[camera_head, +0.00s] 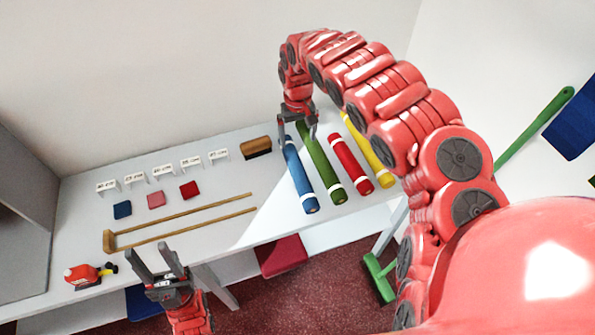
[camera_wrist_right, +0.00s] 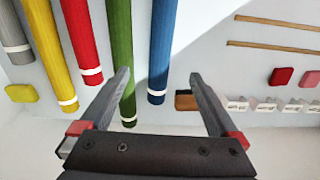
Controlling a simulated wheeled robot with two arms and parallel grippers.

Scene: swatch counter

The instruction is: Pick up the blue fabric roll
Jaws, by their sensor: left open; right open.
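The blue fabric roll (camera_head: 302,186) lies on the white counter as the leftmost of the rolls in the head view, with a white band near each end. In the right wrist view the blue roll (camera_wrist_right: 163,50) runs down between the fingertips of my right gripper (camera_wrist_right: 158,78). My right gripper (camera_head: 298,126) is open above the far ends of the blue and green rolls, holding nothing. The green roll (camera_head: 321,168) lies right beside the blue one. My left gripper (camera_head: 158,264) is open and empty in front of the counter's near edge, at lower left.
A red roll (camera_head: 350,164) and a yellow roll (camera_head: 367,150) lie right of the green one. A brown brush or block (camera_head: 257,147) sits left of the blue roll's far end. Wooden sticks (camera_head: 185,215), swatches and label cards occupy the counter's left part.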

